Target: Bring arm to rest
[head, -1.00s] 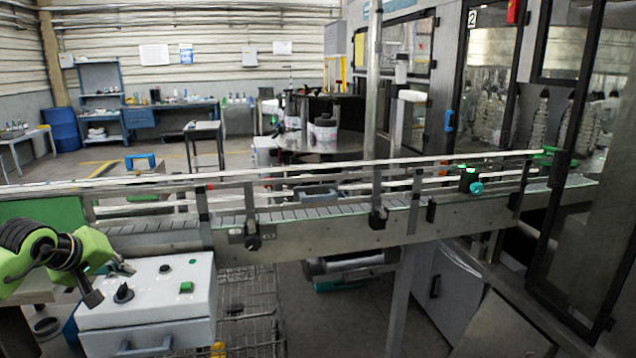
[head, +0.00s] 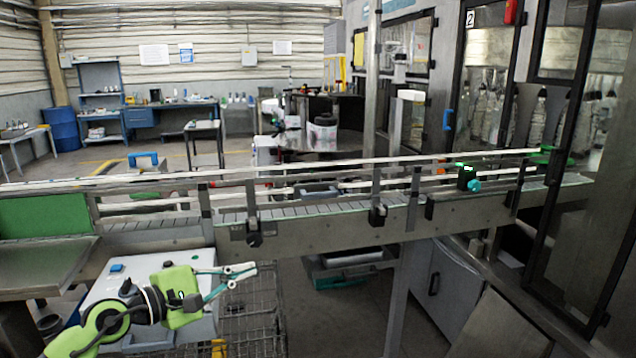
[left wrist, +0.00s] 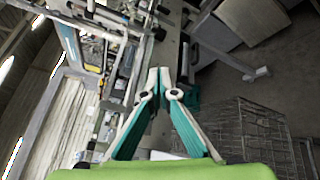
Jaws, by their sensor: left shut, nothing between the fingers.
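My left gripper (head: 248,274), with a green body and teal fingers, is in front of the white control box (head: 108,284) in the head view. Its fingers reach past the box's right side, over a wire cage on the floor. In the left wrist view the fingertips (left wrist: 159,74) meet, with nothing between them. The left arm covers much of the box top; a blue button shows at its back left. My right gripper is not in view.
A conveyor (head: 320,229) with rails runs across behind the gripper. The wire cage (head: 252,318) stands below, right of the box. A metal tray (head: 45,268) is at the left. Open floor (head: 335,318) lies between the cage and the grey machine cabinet (head: 440,282).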

